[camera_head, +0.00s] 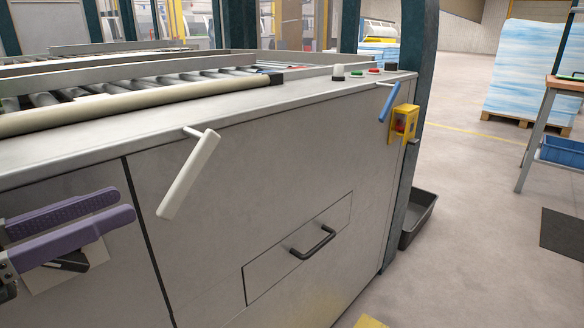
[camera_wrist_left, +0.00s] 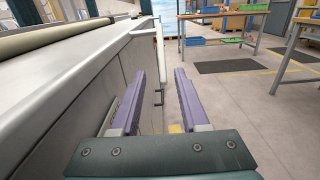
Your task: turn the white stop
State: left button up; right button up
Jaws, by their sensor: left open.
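The white stop (camera_head: 188,175) is a flat white bar on a short peg at the top of the grey machine's front panel. It hangs down, tilted, with its lower end toward the left. My left gripper (camera_head: 122,206) has purple fingers and is open and empty, left of the stop and apart from it. In the left wrist view the stop (camera_wrist_left: 160,46) shows ahead, between the directions of the two fingers (camera_wrist_left: 159,74). My right gripper is not in view.
A blue lever (camera_head: 388,103) and a yellow box with a red part (camera_head: 403,123) sit at the panel's right end. A drawer with a black handle (camera_head: 313,242) is below. A dark bin (camera_head: 417,218) stands on the floor. The floor at right is mostly free.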

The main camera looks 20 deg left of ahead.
aim_at(174, 184)
pick_arm(q)
jog(key=p+x, duration=0.1)
jog(key=x, duration=0.7)
jog(key=shift+w+d, duration=0.3)
jog(key=shift+d, duration=0.05)
jog(key=shift+c, duration=0.2)
grip_shut()
dwell(0.8)
